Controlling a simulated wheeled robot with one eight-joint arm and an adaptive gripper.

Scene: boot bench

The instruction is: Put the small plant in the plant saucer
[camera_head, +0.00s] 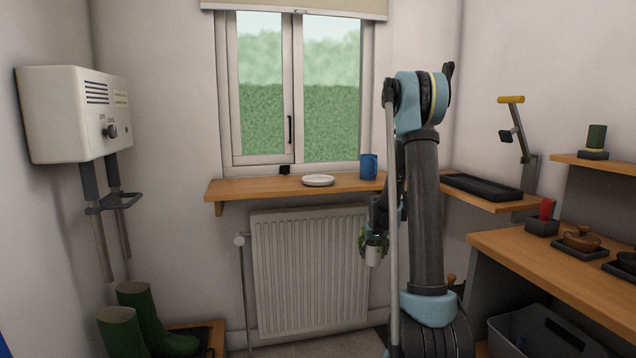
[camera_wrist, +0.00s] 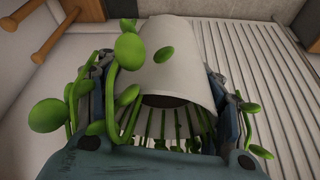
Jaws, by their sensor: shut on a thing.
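The small plant, a white pot (camera_head: 373,256) with green trailing stems and round leaves, is in my gripper (camera_head: 374,243), below the level of the window shelf and in front of the radiator's right side. In the wrist view the pot (camera_wrist: 195,55) sits between the two fingers of my gripper (camera_wrist: 165,85), which are shut on it. Leaves hang over the fingers and partly cover the pot. The plant saucer, a shallow white dish (camera_head: 318,180), lies empty on the wooden window shelf (camera_head: 250,187), up and left of the plant.
A blue mug (camera_head: 369,166) stands on the shelf to the right of the saucer. A small black object (camera_head: 285,170) is at the window's base. The radiator (camera_head: 310,270) is under the shelf. A black tray (camera_head: 481,187) lies on the right shelf. Green boots (camera_head: 140,310) stand at lower left.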

